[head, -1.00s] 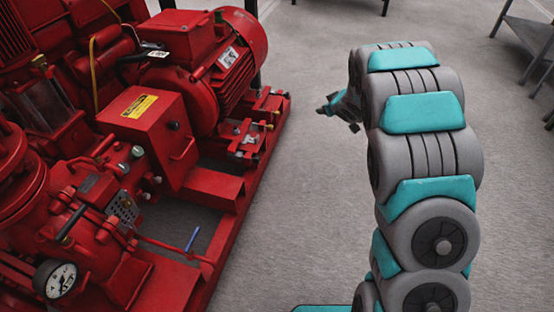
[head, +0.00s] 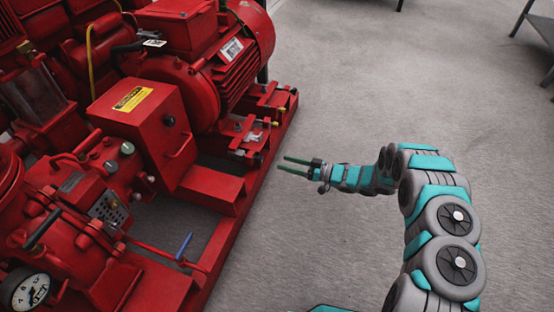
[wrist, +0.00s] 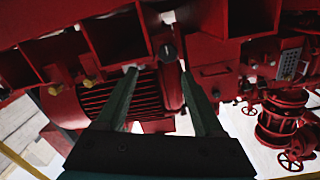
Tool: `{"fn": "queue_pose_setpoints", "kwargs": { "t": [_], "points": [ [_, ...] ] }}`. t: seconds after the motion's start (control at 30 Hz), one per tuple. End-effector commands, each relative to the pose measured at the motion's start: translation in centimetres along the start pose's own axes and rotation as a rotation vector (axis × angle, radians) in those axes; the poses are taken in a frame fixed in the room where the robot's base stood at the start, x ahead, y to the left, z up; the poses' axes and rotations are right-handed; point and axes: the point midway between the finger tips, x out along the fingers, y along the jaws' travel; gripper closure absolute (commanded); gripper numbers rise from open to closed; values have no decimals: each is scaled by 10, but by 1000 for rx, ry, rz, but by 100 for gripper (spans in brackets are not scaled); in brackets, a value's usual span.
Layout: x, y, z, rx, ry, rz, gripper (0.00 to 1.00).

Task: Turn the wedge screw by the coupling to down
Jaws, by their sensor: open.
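My gripper (head: 281,164) is open and empty beside the red pumpset base, its two green fingers pointing left at it. In the wrist view the fingers (wrist: 158,72) stand apart, with a black round knob (wrist: 167,51) between and just beyond their tips. This looks like the wedge screw, with a pale mark on its face. In the head view a small dark screw head (head: 238,153) sits on the base edge near a silver piece (head: 252,137). I cannot be sure which fitting is the wedge screw. The gripper does not visibly touch it.
The red motor (head: 235,60) stands behind on the base rail (head: 235,235). A red control box (head: 140,115) with a yellow label is left of the gripper. Brass fittings (wrist: 88,78) show in the wrist view.

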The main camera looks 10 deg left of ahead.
Motion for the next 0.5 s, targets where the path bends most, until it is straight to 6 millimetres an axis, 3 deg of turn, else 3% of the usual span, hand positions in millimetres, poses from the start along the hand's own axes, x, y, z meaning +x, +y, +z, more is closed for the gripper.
{"fn": "queue_pose_setpoints", "kwargs": {
  "t": [0.23, 0.5],
  "points": [
    [14, -14, 6, 21, 29, -51, 31],
    [55, -15, 5, 20, 26, -49, 31]
  ]
}}
